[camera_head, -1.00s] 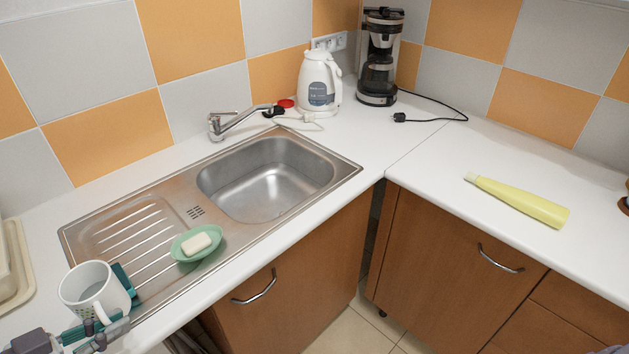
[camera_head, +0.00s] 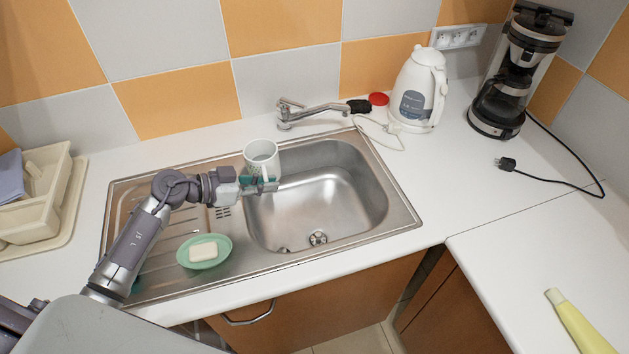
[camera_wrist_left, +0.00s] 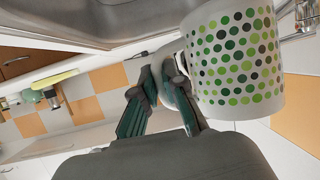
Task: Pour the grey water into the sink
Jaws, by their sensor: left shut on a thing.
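The white mug with green and grey dots (camera_head: 262,152) is held upright over the left edge of the sink basin (camera_head: 350,205). Its inside looks greyish, but the water level is too small to tell. My left gripper (camera_head: 262,184) is shut on the mug, at its handle side. In the left wrist view the fingers (camera_wrist_left: 163,95) close around the handle and the dotted mug (camera_wrist_left: 235,60) fills the upper right. The handle is partly hidden by the fingers. My right gripper is not in view.
The tap (camera_head: 312,112) stands behind the basin, close to the mug's right. A green soap dish (camera_head: 190,262) with soap (camera_head: 203,251) sits on the drainboard. A kettle (camera_head: 418,85) and a coffee maker (camera_head: 515,75) stand at the back right. The basin is empty.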

